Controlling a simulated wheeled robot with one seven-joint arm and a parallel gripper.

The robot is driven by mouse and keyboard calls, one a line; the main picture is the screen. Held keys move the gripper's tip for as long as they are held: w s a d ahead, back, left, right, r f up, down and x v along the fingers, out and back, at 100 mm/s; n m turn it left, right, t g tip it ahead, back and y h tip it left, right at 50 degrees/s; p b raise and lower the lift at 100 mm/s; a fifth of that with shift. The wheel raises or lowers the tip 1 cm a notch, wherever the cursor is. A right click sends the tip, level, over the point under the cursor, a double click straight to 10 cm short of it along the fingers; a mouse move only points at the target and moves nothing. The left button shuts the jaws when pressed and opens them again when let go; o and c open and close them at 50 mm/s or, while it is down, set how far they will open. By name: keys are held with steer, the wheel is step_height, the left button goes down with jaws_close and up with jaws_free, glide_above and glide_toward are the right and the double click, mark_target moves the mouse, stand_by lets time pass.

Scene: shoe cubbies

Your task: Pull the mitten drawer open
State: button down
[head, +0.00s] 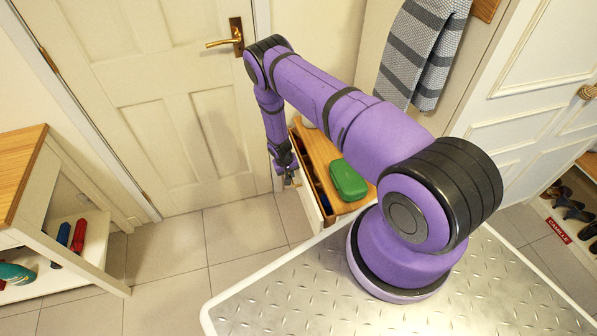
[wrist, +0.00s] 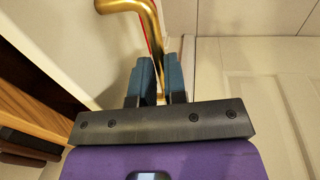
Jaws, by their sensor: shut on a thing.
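The mitten drawer (head: 311,203) is in the small wood-topped cabinet beyond my base in the head view. A dark gap shows between its pale front and the cabinet top, so it stands partly open. Its brass handle (wrist: 151,28) shows in the wrist view, running down between my fingers, with the white drawer front (wrist: 70,38) to its left. My gripper (wrist: 160,80) is shut on the handle. In the head view my gripper (head: 289,180) is small beside the drawer front, and the handle cannot be made out there.
A green case (head: 347,180) lies on the cabinet top (head: 325,152). A closed white door (head: 150,90) stands behind. A shoe bench (head: 85,255) is at left, and shoe cubbies (head: 575,215) are at right. Tiled floor (head: 235,240) is clear left of the drawer.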

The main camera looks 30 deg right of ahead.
steer(key=w+a, duration=0.4)
steer(key=a, duration=1.1)
steer(key=shift+w, duration=0.15)
steer(key=c, duration=1.2)
jaws_free()
steer(key=shift+o, duration=0.2)
step_height(320, 180, up, 11)
steer(key=a, duration=0.1)
steer(key=shift+w+a+f, duration=0.15)
steer(key=shift+w+a, duration=0.1)
steer(key=shift+a, duration=0.15)
